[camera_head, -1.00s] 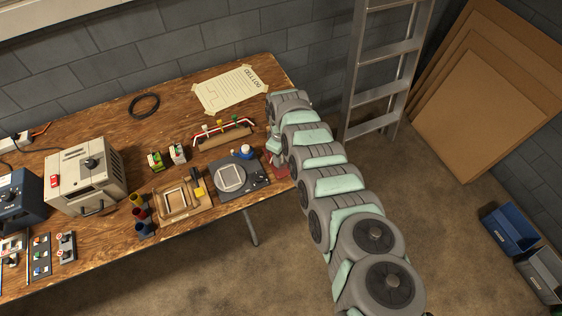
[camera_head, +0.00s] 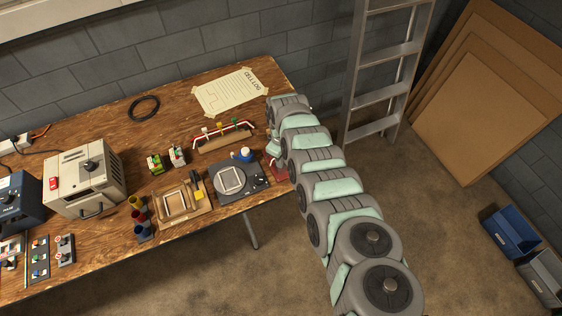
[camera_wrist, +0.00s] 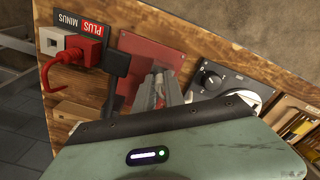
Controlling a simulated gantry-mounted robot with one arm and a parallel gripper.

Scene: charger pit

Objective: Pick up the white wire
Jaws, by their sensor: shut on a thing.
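My gripper (camera_wrist: 160,88) points down over a red square plate (camera_wrist: 150,54) in the wrist view. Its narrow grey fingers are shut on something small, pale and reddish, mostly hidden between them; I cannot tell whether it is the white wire. In the head view my gripper (camera_head: 276,146) is small and partly hidden by my arm, above the red plate (camera_head: 279,172) at the bench's right edge. A rack (camera_head: 224,141) left of it carries red and pale wires with coloured tags; I cannot clearly single out a white wire there.
A PLUS/MINUS socket block (camera_wrist: 78,42) with a red plug (camera_wrist: 88,50) and a black plug (camera_wrist: 116,64) stands left of my gripper in the wrist view. A dark plate with a knob (camera_wrist: 212,78) lies to the right.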

